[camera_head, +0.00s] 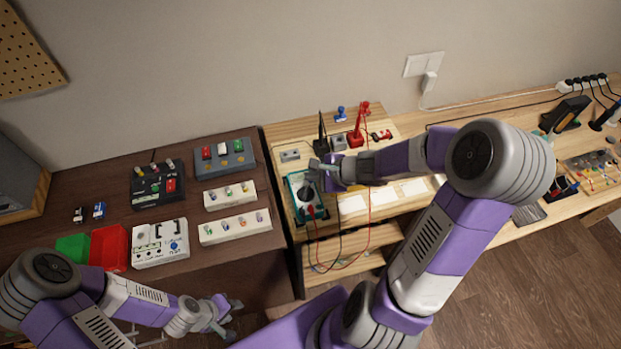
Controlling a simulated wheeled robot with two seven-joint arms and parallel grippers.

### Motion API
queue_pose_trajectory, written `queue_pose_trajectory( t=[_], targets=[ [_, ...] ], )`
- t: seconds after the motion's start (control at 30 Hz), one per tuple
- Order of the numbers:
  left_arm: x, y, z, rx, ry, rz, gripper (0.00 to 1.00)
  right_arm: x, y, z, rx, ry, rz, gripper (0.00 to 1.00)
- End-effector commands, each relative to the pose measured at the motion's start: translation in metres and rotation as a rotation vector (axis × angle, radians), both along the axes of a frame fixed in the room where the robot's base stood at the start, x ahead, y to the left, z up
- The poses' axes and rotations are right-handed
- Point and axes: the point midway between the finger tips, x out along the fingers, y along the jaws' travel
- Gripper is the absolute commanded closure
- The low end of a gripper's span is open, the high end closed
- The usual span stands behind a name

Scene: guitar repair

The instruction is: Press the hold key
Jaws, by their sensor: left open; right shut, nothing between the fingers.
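A teal-edged multimeter (292,204) with a dark dial lies on the light wooden bench. Red and black leads run from its lower end. My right gripper (313,176) is shut and empty, and reaches in from the right over the meter's upper part. It covers part of the meter's face. I cannot make out the hold key, and I cannot tell whether the fingertips touch the meter. My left gripper (237,318) is open and empty, low in front of the dark table.
A red probe stand (356,139) and a black one (321,146) stand behind the meter. The dark table (98,199) at left holds switch boxes, a red bin (109,247) and a green bin (73,248). Small white cards (352,204) lie right of the meter.

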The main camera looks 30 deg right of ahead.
Motion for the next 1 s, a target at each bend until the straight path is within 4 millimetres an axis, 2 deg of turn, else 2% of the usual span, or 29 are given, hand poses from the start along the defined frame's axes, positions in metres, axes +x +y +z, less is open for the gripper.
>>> queue_pose_trajectory(
  t=[0.3, 0.67, 1.0],
  targets=[
    [0.0, 0.0, 0.014, 0.0, 0.0, 0.0, 0.57, 0.0, 0.0, 0.016, -0.001, 0.0, 0.0, 1.0],
    [0.0, 0.0, 0.014, 0.0, 0.0, 0.0, 0.57, 0.0, 0.0, 0.017, 0.0, 0.0, 0.0, 1.0],
    [0.0, 0.0, 0.041, 0.0, 0.0, 0.0, 0.57, 0.0, -0.001, 0.048, -0.002, -0.001, 0.0, 1.0]
  ],
)
